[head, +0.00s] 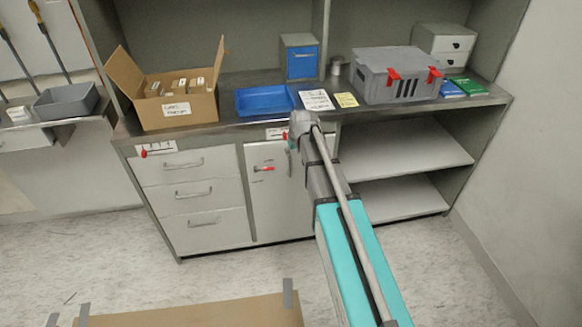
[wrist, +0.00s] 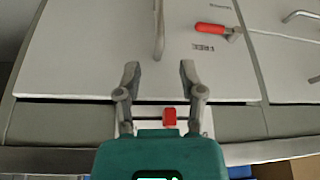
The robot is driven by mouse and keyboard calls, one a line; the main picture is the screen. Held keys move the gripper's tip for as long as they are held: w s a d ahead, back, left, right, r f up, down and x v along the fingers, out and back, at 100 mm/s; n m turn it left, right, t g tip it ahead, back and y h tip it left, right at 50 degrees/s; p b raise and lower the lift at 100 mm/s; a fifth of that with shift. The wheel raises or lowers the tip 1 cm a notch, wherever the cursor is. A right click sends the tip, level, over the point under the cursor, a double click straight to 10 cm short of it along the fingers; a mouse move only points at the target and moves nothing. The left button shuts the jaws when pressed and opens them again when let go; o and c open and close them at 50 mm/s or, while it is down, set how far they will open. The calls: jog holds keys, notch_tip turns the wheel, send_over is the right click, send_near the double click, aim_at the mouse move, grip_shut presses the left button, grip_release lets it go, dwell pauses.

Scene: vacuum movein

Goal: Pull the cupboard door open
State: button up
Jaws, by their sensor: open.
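The cupboard door (head: 277,205) is a pale grey panel under the worktop, right of the drawers, and looks shut. Its upright grey bar handle (head: 289,163) is partly beside my arm; in the wrist view the handle (wrist: 159,30) is at the top middle. A red-gripped lever (head: 264,169) lies level on the door and shows in the wrist view (wrist: 210,29). My gripper (wrist: 160,78) is open and empty, its two fingers over the door's worktop-side edge. The handle is ahead of the fingertips, roughly in line with the gap, apart from them. In the head view my arm hides most of the gripper.
Drawers (head: 193,192) with bar handles stand left of the door; open shelves (head: 400,150) are right. The worktop holds an open carton (head: 180,108), blue tray (head: 264,100) and grey crate (head: 397,78). The floor before the door is clear; a cardboard piece (head: 190,312) lies nearer.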

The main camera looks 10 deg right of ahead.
aim_at(290, 161)
jog(key=shift+b+x, duration=3.9)
jog(key=shift+x, duration=0.7)
grip_shut()
jog(key=shift+d, duration=0.2)
